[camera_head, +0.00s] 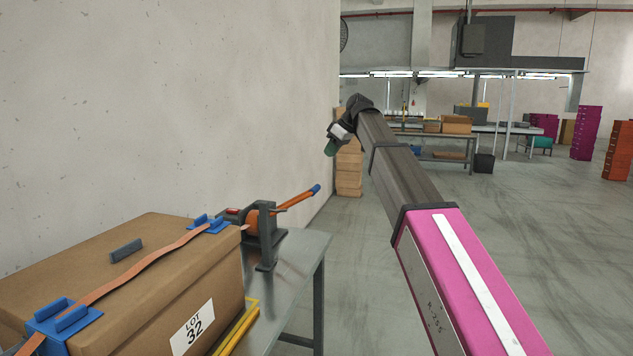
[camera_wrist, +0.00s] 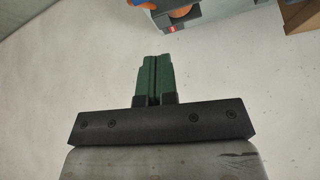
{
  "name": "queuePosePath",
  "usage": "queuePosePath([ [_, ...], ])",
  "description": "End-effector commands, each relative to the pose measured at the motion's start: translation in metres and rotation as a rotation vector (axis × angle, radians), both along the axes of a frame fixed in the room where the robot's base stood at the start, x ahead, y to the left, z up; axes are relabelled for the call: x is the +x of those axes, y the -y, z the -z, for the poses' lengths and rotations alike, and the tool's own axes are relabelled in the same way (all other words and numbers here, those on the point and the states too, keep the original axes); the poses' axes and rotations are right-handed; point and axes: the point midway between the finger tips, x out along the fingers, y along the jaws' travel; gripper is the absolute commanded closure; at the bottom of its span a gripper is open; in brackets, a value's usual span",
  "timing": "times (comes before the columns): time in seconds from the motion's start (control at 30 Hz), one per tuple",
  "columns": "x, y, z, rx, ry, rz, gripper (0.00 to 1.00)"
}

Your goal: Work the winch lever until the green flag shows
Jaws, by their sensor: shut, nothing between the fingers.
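The winch (camera_head: 262,228) is a grey frame with an orange drum on the metal bench beside the wall. Its orange lever (camera_head: 298,199) slants up to the right and ends in a blue grip (camera_head: 316,189). An orange strap (camera_head: 150,266) runs from the winch side over the box. A small red piece (camera_head: 232,211) shows at the winch's left; I see no green flag. My gripper (camera_head: 331,148) is raised above and to the right of the lever, apart from it. In the wrist view its green fingers (camera_wrist: 153,77) are together and empty, with part of the winch (camera_wrist: 190,10) at the top edge.
A cardboard box (camera_head: 215,290) marked LOT 32, with blue corner guards, fills the bench's left. The wall (camera_head: 170,100) stands close behind. Stacked cartons (camera_head: 349,172) stand beyond the bench. The floor to the right is open.

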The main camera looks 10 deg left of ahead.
Motion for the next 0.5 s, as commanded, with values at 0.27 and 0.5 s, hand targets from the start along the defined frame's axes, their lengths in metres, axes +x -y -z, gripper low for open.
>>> queuePosePath([
  [0.27, 0.0037, -0.0047, -0.0125, 0.008, 0.066, -0.154, 1.00],
  [0.5, 0.0033, -0.0048, -0.0128, 0.008, 0.068, -0.160, 1.00],
])
